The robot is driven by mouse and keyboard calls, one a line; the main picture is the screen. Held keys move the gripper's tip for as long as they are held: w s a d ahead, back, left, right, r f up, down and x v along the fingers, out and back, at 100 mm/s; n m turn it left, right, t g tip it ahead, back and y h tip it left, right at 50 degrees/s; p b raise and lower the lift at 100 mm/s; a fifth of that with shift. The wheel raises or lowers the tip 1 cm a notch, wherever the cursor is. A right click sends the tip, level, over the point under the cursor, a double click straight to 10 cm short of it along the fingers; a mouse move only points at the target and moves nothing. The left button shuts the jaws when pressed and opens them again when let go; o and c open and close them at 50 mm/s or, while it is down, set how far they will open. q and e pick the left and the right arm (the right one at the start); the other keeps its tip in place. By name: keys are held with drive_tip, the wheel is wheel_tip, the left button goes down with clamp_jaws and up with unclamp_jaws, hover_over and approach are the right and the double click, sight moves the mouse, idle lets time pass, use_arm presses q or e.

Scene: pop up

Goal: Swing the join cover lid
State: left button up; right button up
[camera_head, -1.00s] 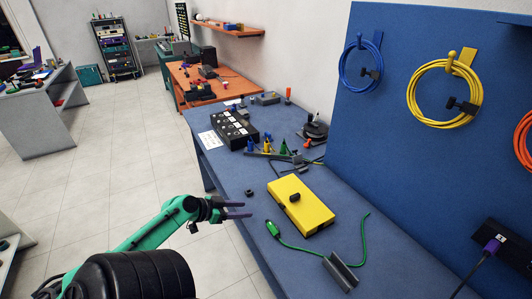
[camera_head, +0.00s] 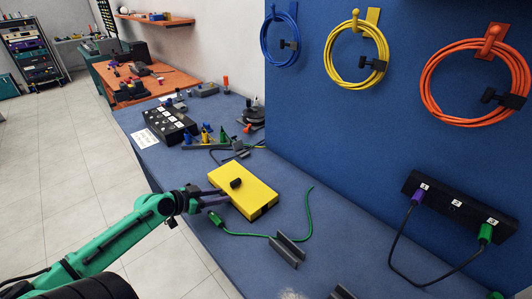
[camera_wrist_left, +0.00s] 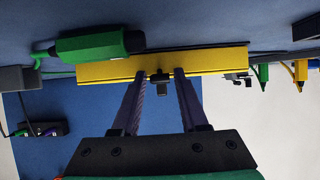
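A yellow box-shaped cover (camera_head: 258,190) with a black knob (camera_head: 235,183) lies on the blue bench. In the left wrist view the yellow cover (camera_wrist_left: 105,72) spans the middle, and the dark knob (camera_wrist_left: 160,88) shows between my fingers. My left gripper (camera_head: 216,199) is at the cover's left edge; its purple fingers (camera_wrist_left: 160,95) are apart with nothing held. I cannot tell whether they touch the cover. A grey, open V-shaped channel piece (camera_head: 289,249) lies in front of the cover. My right gripper is not in view.
A green connector (camera_head: 214,218) with a green cable lies close beside my left gripper. Behind the cover are coloured plugs (camera_head: 207,135) and a black box (camera_head: 170,125). A socket strip (camera_head: 455,207) and coiled cables hang on the blue wall.

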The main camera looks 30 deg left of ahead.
sight(231, 186)
use_arm(q)
drive_tip(key=shift+r, duration=0.1)
clamp_jaws()
drive_tip(key=r+p, duration=0.1)
drive_tip(key=w+r+p, duration=0.1)
drive_tip(key=r, duration=0.1)
drive_tip(key=shift+d+p, duration=0.15)
drive_tip(key=shift+p, duration=0.2)
drive_tip(key=shift+w+d+r+p, duration=0.1)
drive_tip(key=shift+w+r+p, duration=0.25)
drive_tip(key=shift+r+p, duration=0.15)
drive_tip(key=shift+r, duration=0.1)
drive_tip(key=shift+w+d+r+p, duration=0.2)
drive_tip(key=shift+w+r+p, duration=0.4)
drive_tip(key=shift+r, duration=0.2)
drive_tip(key=shift+w+d+r+p, duration=0.15)
drive_tip(key=shift+w+r+p, duration=0.45)
drive_tip(key=shift+r, duration=0.2)
drive_tip(key=shift+w, duration=0.1)
